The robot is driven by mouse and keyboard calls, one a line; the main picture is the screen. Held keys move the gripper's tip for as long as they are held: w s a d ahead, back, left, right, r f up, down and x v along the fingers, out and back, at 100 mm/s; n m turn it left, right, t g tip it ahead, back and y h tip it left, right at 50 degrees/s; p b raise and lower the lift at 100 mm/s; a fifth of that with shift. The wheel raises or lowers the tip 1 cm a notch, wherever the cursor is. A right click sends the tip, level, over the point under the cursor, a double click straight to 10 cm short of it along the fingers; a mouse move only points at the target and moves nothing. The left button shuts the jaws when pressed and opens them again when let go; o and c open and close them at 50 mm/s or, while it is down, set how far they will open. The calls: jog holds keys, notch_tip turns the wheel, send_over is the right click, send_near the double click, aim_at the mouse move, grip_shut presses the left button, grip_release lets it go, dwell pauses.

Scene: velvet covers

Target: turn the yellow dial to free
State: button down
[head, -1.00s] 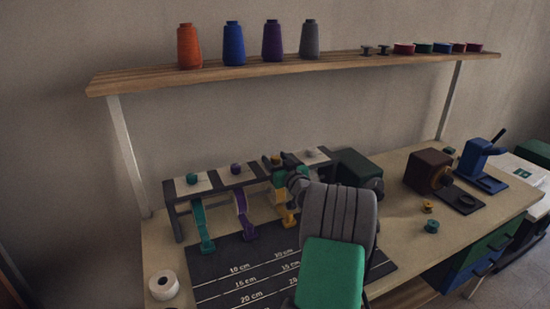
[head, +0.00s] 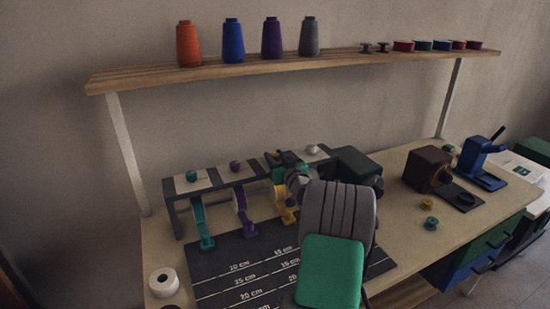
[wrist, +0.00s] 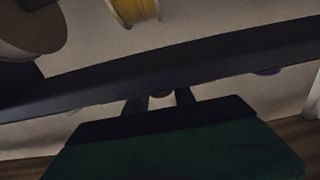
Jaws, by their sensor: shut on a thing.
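A dark rack (head: 215,186) with pale panels on top carries several coloured dials and hanging ribbons. My gripper (wrist: 160,96) is on top of the rack, above the yellow ribbon (head: 287,214). It is shut on the yellow dial, which shows as a small brownish patch between the two fingers in the wrist view (wrist: 161,93). In the head view my fingers and arm hide most of that dial. Its pointer and marks cannot be read. A teal dial (head: 191,176), a purple dial (head: 235,166) and a pale dial (head: 312,149) stand along the same rack.
A dark cutting mat (head: 225,262) with centimetre lines lies before the rack. A white roll (head: 164,283) stands at the left. A dark green box (head: 357,164), a brown machine (head: 427,169) and a blue press (head: 482,165) stand to the right. A shelf (head: 270,66) with thread cones hangs above.

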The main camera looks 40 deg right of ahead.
jog(key=y+b, duration=0.1)
jog(key=b, duration=0.1)
jog(key=shift+d+f+n+b, duration=0.1)
jog(key=shift+f+n+b, duration=0.2)
jog(key=shift+f+b, duration=0.1)
jog(key=shift+y+b, duration=0.3)
jog(key=shift+b, duration=0.3)
jog(key=shift+r+n+y+b, duration=0.3)
jog(key=shift+n+y+b, duration=0.1)
jog(key=shift+n, duration=0.1)
jog(key=shift+r, duration=0.1)
jog(key=c, duration=1)
grip_release()
jog(key=shift+c, duration=0.2)
